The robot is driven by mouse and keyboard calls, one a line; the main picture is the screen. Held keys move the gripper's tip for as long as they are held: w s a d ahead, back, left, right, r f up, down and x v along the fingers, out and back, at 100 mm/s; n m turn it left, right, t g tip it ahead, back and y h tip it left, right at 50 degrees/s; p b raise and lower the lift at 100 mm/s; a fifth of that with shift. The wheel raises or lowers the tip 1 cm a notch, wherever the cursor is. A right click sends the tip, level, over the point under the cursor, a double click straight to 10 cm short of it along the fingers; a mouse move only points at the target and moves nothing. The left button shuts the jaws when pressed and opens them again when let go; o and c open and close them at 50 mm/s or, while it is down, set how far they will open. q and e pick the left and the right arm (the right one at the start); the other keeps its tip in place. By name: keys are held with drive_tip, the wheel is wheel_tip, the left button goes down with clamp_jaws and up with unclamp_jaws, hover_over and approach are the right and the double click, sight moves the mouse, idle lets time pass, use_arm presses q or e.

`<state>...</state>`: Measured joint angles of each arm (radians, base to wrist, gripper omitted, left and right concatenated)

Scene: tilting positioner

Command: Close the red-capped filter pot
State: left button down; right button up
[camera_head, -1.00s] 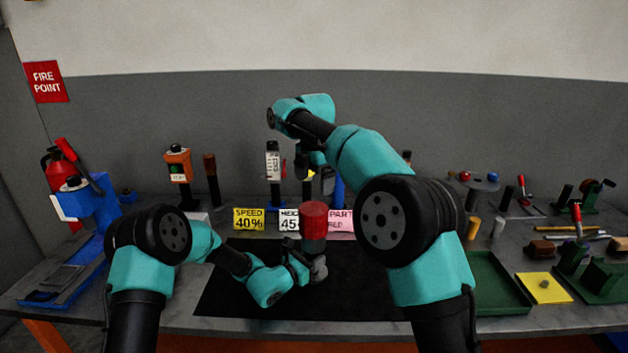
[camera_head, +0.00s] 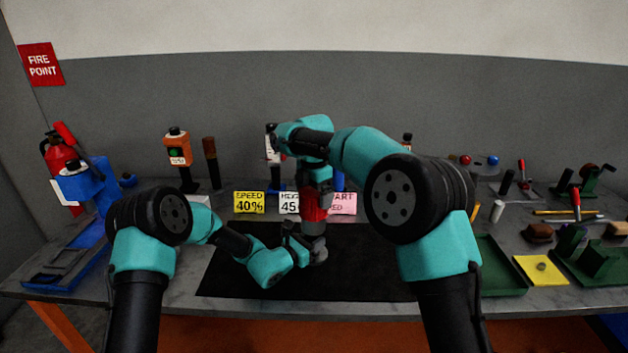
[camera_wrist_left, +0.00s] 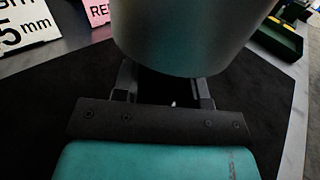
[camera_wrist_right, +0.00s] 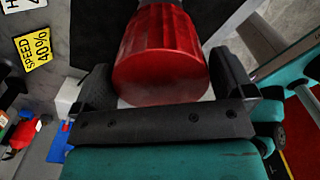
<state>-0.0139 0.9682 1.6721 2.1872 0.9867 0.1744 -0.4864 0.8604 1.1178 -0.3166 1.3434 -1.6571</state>
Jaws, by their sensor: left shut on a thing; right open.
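The filter pot has a red cap (camera_head: 312,212) on top of a grey metal body (camera_head: 316,245). It stands upright over the black mat. My left gripper (camera_head: 304,249) is shut on the grey body from the left side; in the left wrist view the body (camera_wrist_left: 190,35) sits between the fingers. My right gripper (camera_head: 316,184) points down above the red cap. In the right wrist view its fingers are open on either side of the cap (camera_wrist_right: 165,65), with gaps showing. The right gripper partly hides the cap's top in the head view.
The black mat (camera_head: 235,275) is mostly clear. Behind the pot stand a yellow speed sign (camera_head: 249,203), a white sign (camera_head: 289,203) and a pink sign (camera_head: 343,204). A green tray (camera_head: 502,268) and a yellow pad (camera_head: 541,270) lie to the right.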

drive_tip(key=shift+f, duration=1.2)
drive_tip(key=shift+c, duration=0.4)
